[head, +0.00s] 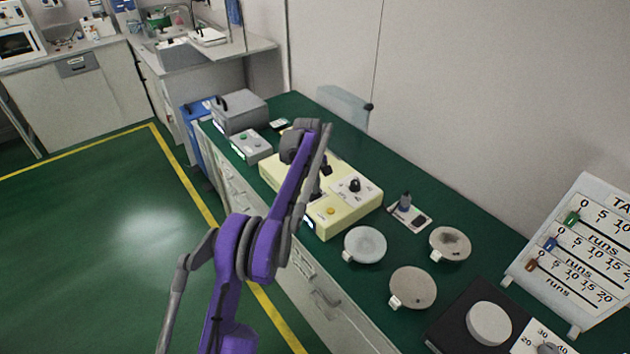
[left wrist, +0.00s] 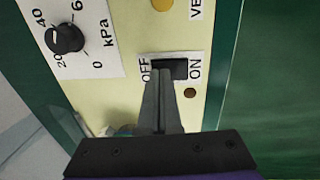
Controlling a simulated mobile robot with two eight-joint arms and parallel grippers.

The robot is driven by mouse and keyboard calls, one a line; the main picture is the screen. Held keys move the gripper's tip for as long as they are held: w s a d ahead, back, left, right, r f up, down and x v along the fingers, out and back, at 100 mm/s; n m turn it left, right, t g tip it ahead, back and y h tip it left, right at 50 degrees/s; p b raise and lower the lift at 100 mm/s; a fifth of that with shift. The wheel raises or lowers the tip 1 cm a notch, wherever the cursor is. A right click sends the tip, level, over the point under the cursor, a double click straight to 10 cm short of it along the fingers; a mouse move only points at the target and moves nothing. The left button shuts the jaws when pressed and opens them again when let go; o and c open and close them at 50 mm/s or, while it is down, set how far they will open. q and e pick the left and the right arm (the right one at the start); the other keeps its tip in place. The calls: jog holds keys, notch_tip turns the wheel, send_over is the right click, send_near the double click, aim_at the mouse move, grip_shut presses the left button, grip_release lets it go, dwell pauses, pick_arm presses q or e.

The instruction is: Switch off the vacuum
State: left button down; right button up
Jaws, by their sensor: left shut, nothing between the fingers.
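The vacuum unit is a long cream box (head: 347,214) on the green bench, with a dial knob and a yellow button on top. In the left wrist view its panel shows a black rocker switch (left wrist: 172,69) between the words OFF, on the left, and ON, on the right. Which side is pressed down I cannot tell. My left gripper (left wrist: 164,76) is shut and empty, its tips overlapping the switch's lower edge toward the OFF side; contact is unclear. In the head view my arm hides the switch. My right gripper is not in view.
The kPa dial knob (left wrist: 64,39) and a small brown round spot (left wrist: 190,93) are near the switch. Grey boxes (head: 240,112) stand behind the unit. Round plates (head: 364,245) and a tilted runs board (head: 580,245) are at the right.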

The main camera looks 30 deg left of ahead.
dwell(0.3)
pick_arm(q)
jog(key=shift+w+f, duration=0.1)
jog(key=shift+f, duration=0.1)
jog(key=shift+s, duration=0.25)
jog(key=shift+s+a, duration=0.2)
jog(key=shift+s, duration=0.2)
jog(key=shift+s+a+r, duration=0.1)
jog(key=shift+s, duration=0.05)
jog(key=shift+r, duration=0.15)
